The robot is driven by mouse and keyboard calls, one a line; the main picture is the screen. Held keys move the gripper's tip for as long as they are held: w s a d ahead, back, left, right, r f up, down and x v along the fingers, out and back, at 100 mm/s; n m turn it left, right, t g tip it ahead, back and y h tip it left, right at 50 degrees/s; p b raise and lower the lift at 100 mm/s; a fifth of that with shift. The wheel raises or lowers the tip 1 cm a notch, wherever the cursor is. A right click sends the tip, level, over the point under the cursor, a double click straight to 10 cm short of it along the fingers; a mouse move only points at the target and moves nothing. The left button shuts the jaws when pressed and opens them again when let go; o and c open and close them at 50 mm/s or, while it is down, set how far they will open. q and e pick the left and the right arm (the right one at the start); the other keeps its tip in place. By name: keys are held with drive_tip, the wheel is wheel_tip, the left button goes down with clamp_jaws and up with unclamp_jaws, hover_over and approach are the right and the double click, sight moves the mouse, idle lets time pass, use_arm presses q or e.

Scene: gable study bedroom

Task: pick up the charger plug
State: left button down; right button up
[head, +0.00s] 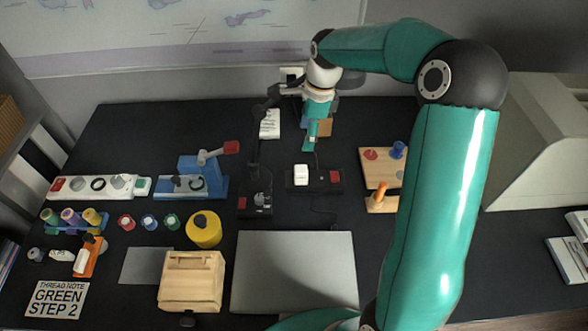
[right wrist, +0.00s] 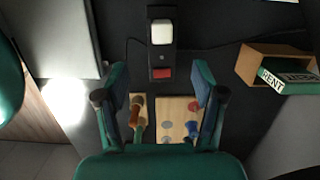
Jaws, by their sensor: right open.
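The white block that looks like the charger plug (head: 301,175) sits on a black socket block (head: 320,186) with a red switch, near the desk's middle. In the right wrist view the plug (right wrist: 162,32) shows at the top centre, beyond the fingertips. My right gripper (head: 312,136) is above the desk, just behind the plug in the head view. It also shows in the right wrist view (right wrist: 160,88), with its two fingers spread apart and nothing held between them. It is apart from the plug. My left gripper is not in view.
A wooden peg board (head: 377,157) stands right of the socket block, partly behind my right arm. A black lamp-like stand (head: 255,190) is close on the left. A grey flat panel (head: 295,272) lies in front. A cable runs from the socket block.

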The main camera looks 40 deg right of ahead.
sight(301, 169)
drive_tip(key=f, duration=0.7)
drive_tip(key=a+f+p, duration=0.1)
drive_tip(key=f, duration=0.2)
drive_tip(key=shift+w+f, duration=0.3)
drive_tip(key=shift+f, duration=0.05)
drive_tip(key=shift+f+p, duration=0.35)
drive_tip(key=shift+f, duration=0.2)
wheel_tip(301, 169, down, 4)
drive_tip(key=shift+w+d+r+p, duration=0.15)
drive_tip(key=shift+r+p, duration=0.1)
drive_tip(key=shift+p, duration=0.3)
drive_tip(key=shift+f, duration=0.35)
drive_tip(key=shift+c, duration=0.2)
clamp_jaws()
